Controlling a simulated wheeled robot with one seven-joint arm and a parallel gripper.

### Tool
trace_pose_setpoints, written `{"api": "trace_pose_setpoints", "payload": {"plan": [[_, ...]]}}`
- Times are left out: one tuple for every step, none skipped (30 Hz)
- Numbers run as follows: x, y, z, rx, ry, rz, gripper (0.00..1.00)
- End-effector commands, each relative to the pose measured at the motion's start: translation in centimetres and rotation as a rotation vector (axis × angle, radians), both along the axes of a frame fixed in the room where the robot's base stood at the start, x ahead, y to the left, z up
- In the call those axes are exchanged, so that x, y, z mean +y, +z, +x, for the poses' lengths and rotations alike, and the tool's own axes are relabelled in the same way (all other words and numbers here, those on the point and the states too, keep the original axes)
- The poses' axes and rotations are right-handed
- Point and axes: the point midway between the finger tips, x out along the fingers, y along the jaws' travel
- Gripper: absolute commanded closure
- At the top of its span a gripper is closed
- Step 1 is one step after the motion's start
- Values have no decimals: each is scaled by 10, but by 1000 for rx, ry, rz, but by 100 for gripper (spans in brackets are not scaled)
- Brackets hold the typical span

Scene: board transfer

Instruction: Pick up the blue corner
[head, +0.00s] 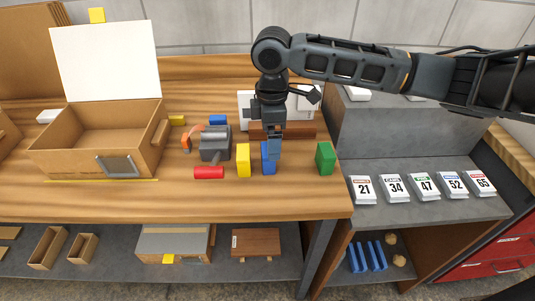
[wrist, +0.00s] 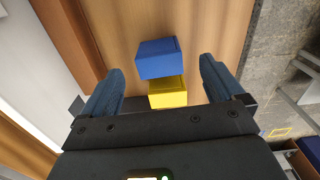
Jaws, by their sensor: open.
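A blue block (head: 268,166) stands on the wooden bench, between a yellow block and a green block. My gripper (head: 275,153) is right above and partly in front of it in the head view. In the wrist view the gripper (wrist: 161,72) is open, with its two fingers spread wide. The blue block (wrist: 160,58) shows between and slightly beyond the fingertips, and neither finger visibly touches it. The yellow block (wrist: 168,92) lies just below it in that view. Another blue piece (head: 218,120) lies farther back on the bench. I cannot tell their exact shapes.
The yellow block (head: 243,161) is close on the left, the green block (head: 325,158) on the right. A grey tool (head: 215,148) and a red cylinder (head: 208,173) lie farther left. An open cardboard box (head: 60,152) is at left. Numbered cards (head: 396,189) sit on the right shelf.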

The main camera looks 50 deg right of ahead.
Motion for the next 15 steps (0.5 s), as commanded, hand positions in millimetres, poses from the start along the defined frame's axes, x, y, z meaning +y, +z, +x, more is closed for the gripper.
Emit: {"api": "trace_pose_setpoints", "payload": {"plan": [[1, -6, 0, 3, 0, 2, 5], [0, -9, 0, 2, -1, 2, 5], [0, -14, 0, 2, -1, 2, 5], [1, -16, 0, 1, -1, 1, 5], [1, -19, 0, 1, -1, 1, 5], [1, -23, 1, 1, 0, 1, 5], [2, -25, 1, 1, 0, 1, 5], [2, -28, 2, 1, -1, 3, 5], [3, -33, 3, 1, -1, 2, 5], [3, -38, 4, 1, -1, 1, 5], [4, -42, 5, 1, -2, 1, 5], [5, -48, 7, 1, -2, 3, 5], [6, -53, 7, 1, -2, 3, 5], [4, -57, 7, 1, -3, 1, 5], [4, -62, 7, 1, -4, 1, 5]]}}
